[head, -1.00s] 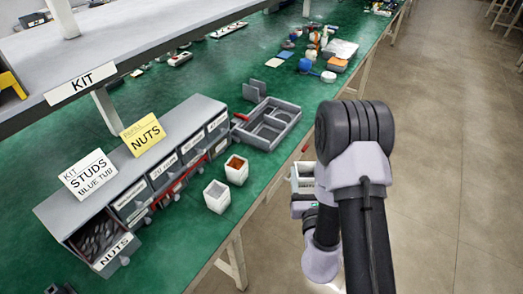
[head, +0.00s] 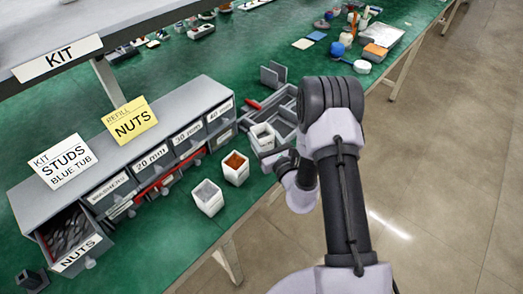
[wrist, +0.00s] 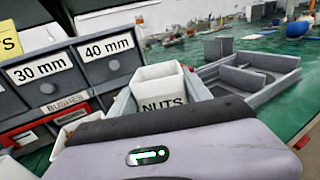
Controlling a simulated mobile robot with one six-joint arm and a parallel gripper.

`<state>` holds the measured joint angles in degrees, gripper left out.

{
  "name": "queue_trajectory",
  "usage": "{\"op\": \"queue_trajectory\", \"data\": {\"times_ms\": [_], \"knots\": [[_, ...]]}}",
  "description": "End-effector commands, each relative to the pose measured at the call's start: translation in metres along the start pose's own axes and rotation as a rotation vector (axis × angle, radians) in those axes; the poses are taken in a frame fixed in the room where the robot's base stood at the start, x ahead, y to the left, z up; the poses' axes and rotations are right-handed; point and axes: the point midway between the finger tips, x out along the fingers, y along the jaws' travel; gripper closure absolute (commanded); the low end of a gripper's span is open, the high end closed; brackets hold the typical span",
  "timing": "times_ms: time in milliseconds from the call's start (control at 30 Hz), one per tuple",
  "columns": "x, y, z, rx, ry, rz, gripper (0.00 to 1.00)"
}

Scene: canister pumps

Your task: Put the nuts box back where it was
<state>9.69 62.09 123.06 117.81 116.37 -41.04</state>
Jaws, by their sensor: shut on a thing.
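The nuts box (head: 262,137) is a small white open-topped box; its NUTS label shows in the wrist view (wrist: 163,105). My gripper (wrist: 160,92) is shut on it, with a grey finger along each side. In the head view the box looks upright at the bench's front edge, overlapping the grey divided tray (head: 284,122). I cannot tell whether it touches anything below. Two similar white boxes stand on the green bench: one with orange-brown contents (head: 236,170), one with pale grey contents (head: 207,200).
A grey drawer cabinet (head: 190,100) stands behind the boxes, with its NUTS drawer (head: 75,255) pulled out at left. A yellow NUTS card (head: 131,120) and a white STUDS card (head: 63,162) stand on top. Tools and small items lie farther along the bench.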

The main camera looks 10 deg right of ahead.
Motion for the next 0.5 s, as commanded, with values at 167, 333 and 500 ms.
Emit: {"op": "queue_trajectory", "data": {"times_ms": [167,333,500], "knots": [[0.000,0.000,-0.031,0.000,-0.001,0.000,0.99],[0.000,0.000,-0.042,-0.001,-0.002,-0.001,0.99],[0.000,0.000,-0.042,-0.001,-0.002,-0.001,0.99]]}}
